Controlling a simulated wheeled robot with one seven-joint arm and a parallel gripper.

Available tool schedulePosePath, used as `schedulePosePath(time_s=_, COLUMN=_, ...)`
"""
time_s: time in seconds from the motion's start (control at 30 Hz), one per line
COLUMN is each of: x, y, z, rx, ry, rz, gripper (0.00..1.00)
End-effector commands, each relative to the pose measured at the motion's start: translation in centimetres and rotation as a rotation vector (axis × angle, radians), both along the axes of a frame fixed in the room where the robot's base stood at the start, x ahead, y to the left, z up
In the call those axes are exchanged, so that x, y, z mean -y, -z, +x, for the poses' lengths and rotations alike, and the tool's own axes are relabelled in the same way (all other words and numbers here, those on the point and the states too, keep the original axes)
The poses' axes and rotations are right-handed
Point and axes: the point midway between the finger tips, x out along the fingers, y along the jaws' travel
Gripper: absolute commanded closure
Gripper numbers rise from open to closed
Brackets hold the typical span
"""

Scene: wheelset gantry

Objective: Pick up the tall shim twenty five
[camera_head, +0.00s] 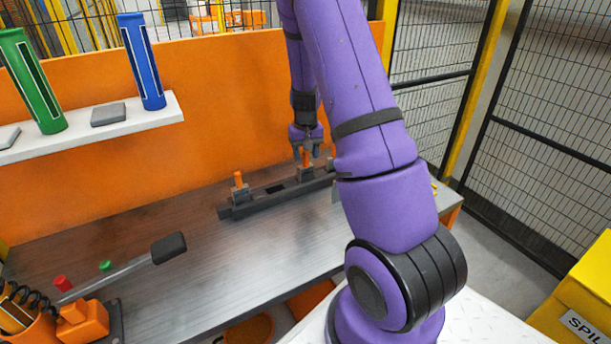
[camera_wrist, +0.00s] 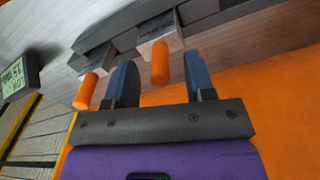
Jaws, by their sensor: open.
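A dark rack (camera_head: 262,206) lies on the metal bench and bears grey shim blocks with orange handles. One orange handle (camera_head: 238,179) stands at its left part; another shim (camera_head: 305,173) stands under my gripper (camera_head: 305,143). In the wrist view, my gripper (camera_wrist: 158,60) is open, and an orange handle (camera_wrist: 160,66) lies between its fingers with visible gaps at both sides. That handle joins a grey block (camera_wrist: 158,38) with lettering too small to read. A second orange handle (camera_wrist: 87,91) is left of the left finger. I cannot tell by label which is the twenty five.
An orange panel (camera_head: 180,120) rises behind the bench (camera_head: 130,260). A white shelf (camera_head: 120,129) holds a green tube (camera_head: 32,85) and a blue tube (camera_head: 142,62). A black-ended lever (camera_head: 168,247) reaches over the bench's front left. A small display (camera_wrist: 16,77) shows in the wrist view.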

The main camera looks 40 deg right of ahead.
Motion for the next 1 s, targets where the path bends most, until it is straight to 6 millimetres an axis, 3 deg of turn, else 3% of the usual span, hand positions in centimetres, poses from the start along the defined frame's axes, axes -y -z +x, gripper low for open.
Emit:
schedulePosePath(time_s=0.13, x=0.0, y=2.0, z=0.0, rx=-0.002, ry=-0.001, rz=0.001, gripper=0.51)
schedulePosePath(time_s=0.4, x=0.0, y=2.4, z=0.0, rx=0.000, ry=-0.001, rz=0.000, gripper=0.51)
schedulePosePath(time_s=0.6, x=0.0, y=2.4, z=0.0, rx=0.000, ry=-0.001, rz=0.000, gripper=0.97)
schedulePosePath(time_s=0.63, x=0.0, y=2.4, z=0.0, rx=0.000, ry=-0.001, rz=0.000, gripper=1.00)
schedulePosePath(time_s=1.0, x=0.0, y=2.3, z=0.0, rx=0.001, ry=-0.001, rz=0.000, gripper=1.00)
